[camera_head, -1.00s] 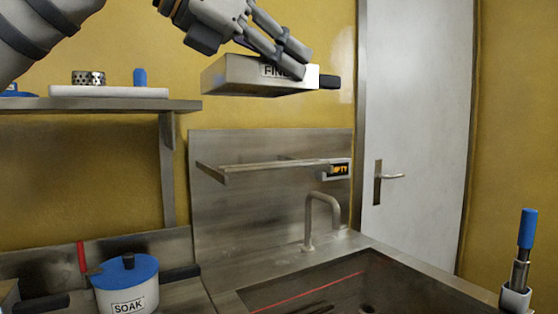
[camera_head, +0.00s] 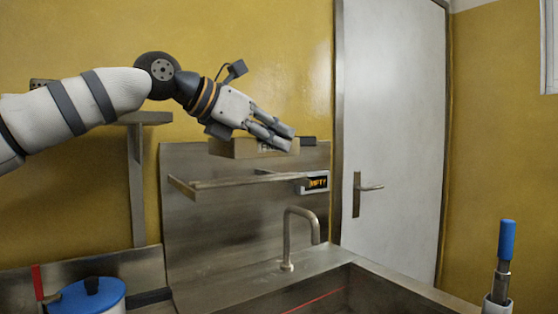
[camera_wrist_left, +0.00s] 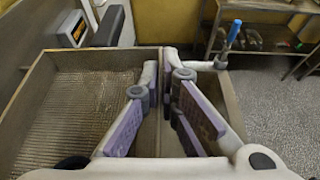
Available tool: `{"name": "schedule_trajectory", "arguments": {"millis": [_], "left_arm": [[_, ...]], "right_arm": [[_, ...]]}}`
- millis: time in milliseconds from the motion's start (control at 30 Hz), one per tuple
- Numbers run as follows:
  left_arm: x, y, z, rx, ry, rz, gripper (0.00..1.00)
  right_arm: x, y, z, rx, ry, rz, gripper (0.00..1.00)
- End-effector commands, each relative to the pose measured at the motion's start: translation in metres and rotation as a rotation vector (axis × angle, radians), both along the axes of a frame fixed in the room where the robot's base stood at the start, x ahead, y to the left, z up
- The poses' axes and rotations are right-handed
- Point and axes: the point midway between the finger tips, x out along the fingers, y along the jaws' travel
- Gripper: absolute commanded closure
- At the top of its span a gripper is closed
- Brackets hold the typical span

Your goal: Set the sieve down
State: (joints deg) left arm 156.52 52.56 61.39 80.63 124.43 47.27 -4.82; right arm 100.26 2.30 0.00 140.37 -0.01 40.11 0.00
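The sieve (camera_head: 230,149), a shallow box with a dark handle, is in the air over the wall rack (camera_head: 213,186) in the head view. A gap shows between its underside and the rack rails. My left gripper (camera_head: 288,138) has its fingers on the sieve's near wall and partly covers its label. In the left wrist view the fingers (camera_wrist_left: 166,88) straddle one wall, with the sieve's mesh floor (camera_wrist_left: 75,110) to the left. My right gripper is in neither view.
A faucet (camera_head: 298,235) rises below the rack beside the sink (camera_head: 345,290). A blue-lidded pot (camera_head: 88,298) stands at lower left. A blue-handled tool (camera_head: 505,250) stands upright at right. A wall shelf (camera_head: 150,117) lies left of the rack, partly behind my arm.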

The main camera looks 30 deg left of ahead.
Motion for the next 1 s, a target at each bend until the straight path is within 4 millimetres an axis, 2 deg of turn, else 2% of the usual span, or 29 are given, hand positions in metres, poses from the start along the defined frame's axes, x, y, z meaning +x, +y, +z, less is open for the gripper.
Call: {"name": "schedule_trajectory", "arguments": {"millis": [33,67,233,567,667,1000], "left_arm": [[0.01,0.003,-0.015,-0.001,0.011,0.001,1.0],[0.012,0.004,-0.02,0.0,0.01,0.001,1.0],[0.008,0.003,-0.04,0.0,-0.001,0.0,1.0],[0.009,0.003,-0.044,-0.001,0.002,0.002,1.0],[0.009,0.003,-0.045,-0.001,0.003,0.001,0.77],[0.009,0.003,-0.042,0.0,0.004,0.001,0.75]], "right_arm": [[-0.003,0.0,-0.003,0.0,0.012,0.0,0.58],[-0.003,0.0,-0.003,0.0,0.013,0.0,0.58],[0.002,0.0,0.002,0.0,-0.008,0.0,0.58],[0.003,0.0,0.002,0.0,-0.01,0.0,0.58],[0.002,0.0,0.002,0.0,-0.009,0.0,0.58],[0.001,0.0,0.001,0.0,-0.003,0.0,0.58]]}}
